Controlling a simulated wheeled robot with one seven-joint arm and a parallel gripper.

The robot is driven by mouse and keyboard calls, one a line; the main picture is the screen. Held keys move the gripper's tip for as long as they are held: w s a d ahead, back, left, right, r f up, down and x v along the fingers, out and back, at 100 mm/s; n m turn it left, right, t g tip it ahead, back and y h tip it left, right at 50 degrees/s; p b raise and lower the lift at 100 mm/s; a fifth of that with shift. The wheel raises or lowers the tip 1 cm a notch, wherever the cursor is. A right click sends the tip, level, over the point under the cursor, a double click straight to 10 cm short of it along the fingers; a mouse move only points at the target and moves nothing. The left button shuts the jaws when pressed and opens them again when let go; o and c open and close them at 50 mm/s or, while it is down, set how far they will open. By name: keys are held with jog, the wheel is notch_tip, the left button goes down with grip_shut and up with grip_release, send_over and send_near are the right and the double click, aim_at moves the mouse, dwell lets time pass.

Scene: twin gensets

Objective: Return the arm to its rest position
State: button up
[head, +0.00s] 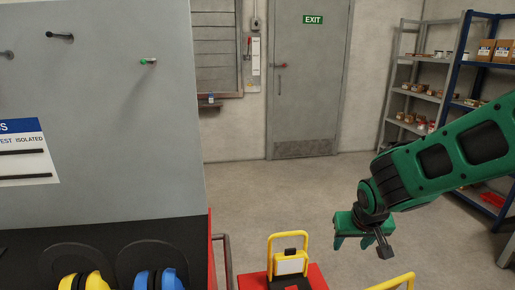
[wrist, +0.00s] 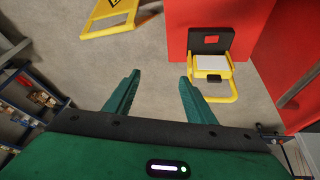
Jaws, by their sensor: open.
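My gripper (head: 362,243) is at the right of the head view, at the end of my green arm. It hangs over open floor, to the right of a red unit with a yellow frame. In the wrist view my gripper (wrist: 156,88) shows two green fingers spread apart with nothing between them. The fingers point toward the floor and the red unit, and touch nothing that I can see.
A red unit (wrist: 188,30) with a yellow frame (head: 271,240) stands just left of my gripper. A grey cabinet (head: 110,130) fills the left; shelves (head: 412,95) stand back right. The floor (head: 265,185) toward the door (head: 307,90) is clear.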

jog(key=s+d+r+m+g, duration=0.3)
jog(key=s+d+r, duration=0.1)
jog(key=s+d, duration=0.8)
jog(key=s+d+r+m+g+y, duration=0.1)
jog(key=s+d+r+m, duration=0.1)
jog(key=s, duration=1.1)
jog(key=shift+s+d+r+m+g, duration=0.15)
jog(key=shift+r+m+g, duration=0.15)
jog(key=shift+r+g, duration=0.1)
jog(key=shift+w+f, duration=0.3)
jog(key=shift+w, duration=0.3)
jog(key=c, duration=0.4)
jog(key=shift+c, duration=0.4)
